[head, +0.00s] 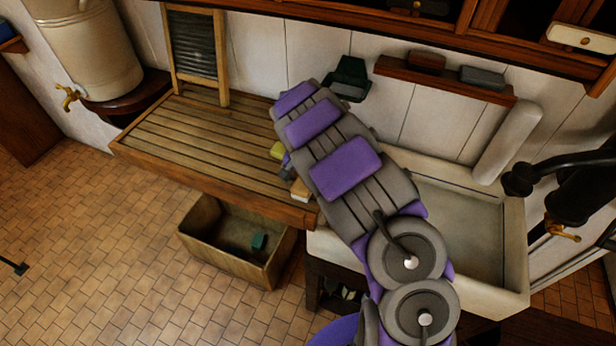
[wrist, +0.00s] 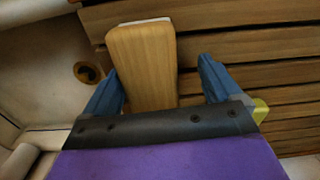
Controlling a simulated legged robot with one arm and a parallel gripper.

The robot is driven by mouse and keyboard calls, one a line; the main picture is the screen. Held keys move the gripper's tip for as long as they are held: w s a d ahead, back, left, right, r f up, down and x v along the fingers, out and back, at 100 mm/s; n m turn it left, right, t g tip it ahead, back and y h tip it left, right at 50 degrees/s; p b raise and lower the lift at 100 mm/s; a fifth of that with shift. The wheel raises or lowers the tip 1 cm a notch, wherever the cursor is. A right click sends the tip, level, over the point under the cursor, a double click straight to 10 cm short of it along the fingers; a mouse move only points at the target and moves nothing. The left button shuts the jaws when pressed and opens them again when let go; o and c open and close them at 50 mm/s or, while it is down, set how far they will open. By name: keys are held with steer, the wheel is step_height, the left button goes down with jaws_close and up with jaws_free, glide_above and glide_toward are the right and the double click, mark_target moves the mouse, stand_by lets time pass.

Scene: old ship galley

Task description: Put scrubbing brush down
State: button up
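The scrubbing brush (wrist: 143,65) shows a flat wooden back and a thin pale edge in the wrist view. It lies at the sink end of the slatted wooden drainboard (head: 190,135); part of it also shows beside my arm in the head view (head: 300,190). My gripper (wrist: 160,85) is open, with its blue fingers on either side of the brush. A clear gap shows between the brush and the right finger. The left finger is close to the brush; I cannot tell if it touches. My arm hides much of the gripper in the head view.
The pale sink (head: 470,225) lies right of the drainboard, partly behind my arm. A yellow-green item (head: 277,150) is close to my gripper. A washboard (head: 195,50) stands at the back. A wooden crate (head: 225,255) holding a green item is below. The drainboard's left half is clear.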

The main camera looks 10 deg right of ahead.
mark_target(299, 177)
steer(key=shift+a, duration=0.5)
steer(key=shift+d+f, duration=0.1)
steer(key=shift+d, duration=1.55)
steer(key=a+r, duration=0.1)
steer(key=r, duration=0.2)
steer(key=a+r, duration=0.1)
steer(key=r, duration=0.2)
steer(key=a+r, duration=0.1)
steer(key=r, duration=0.2)
steer(key=shift+w, duration=0.25)
steer(key=shift+r, duration=4.3)
steer(key=s+d+r+n, duration=0.1)
steer(key=s+d+r, duration=0.25)
steer(key=s, duration=0.45)
steer(key=s+d+r, duration=0.2)
steer(key=s+r, duration=0.2)
steer(key=s, duration=0.5)
steer(key=s+a+f+n+g, duration=0.1)
steer(key=s+a+f+n, duration=0.15)
steer(key=s, duration=1.05)
steer(key=s+a+f+n+g, duration=0.1)
steer(key=s+n, duration=0.2)
steer(key=s, duration=1)
step_height(299, 177, down, 9)
steer(key=b, duration=1)
steer(key=shift+w+a+f, duration=0.15)
steer(key=shift+w+f, duration=0.05)
steer(key=shift+w, duration=0.1)
